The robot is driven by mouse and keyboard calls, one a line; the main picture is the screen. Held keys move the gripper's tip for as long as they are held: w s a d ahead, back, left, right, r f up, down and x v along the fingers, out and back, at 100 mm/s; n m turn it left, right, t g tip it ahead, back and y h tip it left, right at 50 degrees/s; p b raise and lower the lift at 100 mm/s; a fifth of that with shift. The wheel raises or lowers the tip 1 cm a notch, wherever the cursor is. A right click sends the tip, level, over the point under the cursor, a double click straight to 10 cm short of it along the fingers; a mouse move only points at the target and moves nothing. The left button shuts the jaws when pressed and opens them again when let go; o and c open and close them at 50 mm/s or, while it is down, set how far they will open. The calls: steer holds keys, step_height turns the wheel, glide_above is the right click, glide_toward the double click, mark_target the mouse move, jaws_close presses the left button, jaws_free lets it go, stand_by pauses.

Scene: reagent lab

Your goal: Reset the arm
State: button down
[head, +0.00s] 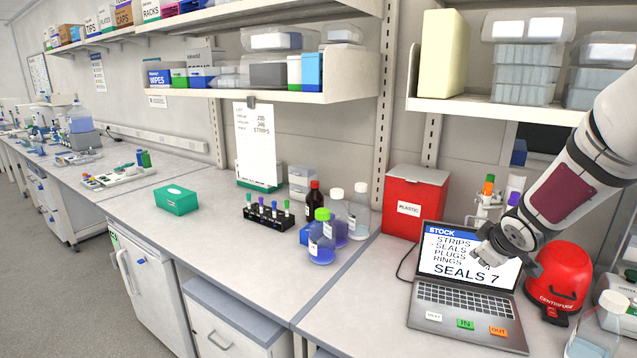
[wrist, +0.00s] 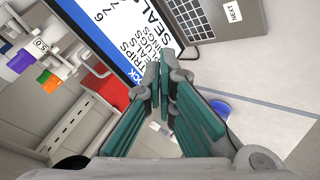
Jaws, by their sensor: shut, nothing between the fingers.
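My gripper (head: 484,246) hangs from my arm in front of the laptop's screen, at the right of the head view. In the wrist view the fingers of my gripper (wrist: 160,82) have teal pads and meet at the tips, with nothing between them. The laptop (head: 465,310) stands open on the bench, and its screen (head: 450,252) shows a stock list with "SEALS 7" in large print. The gripper hides part of that screen. The laptop's keyboard side also shows at the top of the wrist view (wrist: 195,18). I cannot tell from the pictures how far the fingertips are from the screen.
A red "PLASTIC" bin (head: 412,205) stands left of the laptop, a red centrifuge (head: 562,275) to its right. Bottles (head: 322,240), a black tube rack (head: 268,216) and a green box (head: 176,200) stand further left. Tagged keys "NEXT", "IN" and "OUT" (head: 498,331) lie along the laptop's front. The bench front is clear.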

steer(key=s+a+r+m+g+h, duration=0.1)
steer(key=s+a+r+m, duration=0.1)
steer(key=s+a+r, duration=0.3)
steer(key=s+a+r+m, duration=0.2)
steer(key=s+r, duration=0.4)
steer(key=s, duration=0.1)
steer(key=s+a+m+g+y, duration=0.1)
steer(key=s+a, duration=0.5)
steer(key=s, duration=0.4)
steer(key=s+a+r+m+g+y+b, duration=0.1)
steer(key=s+a+m+y, duration=0.1)
steer(key=s+a, duration=0.4)
steer(key=s, duration=0.4)
steer(key=shift+s, duration=0.2)
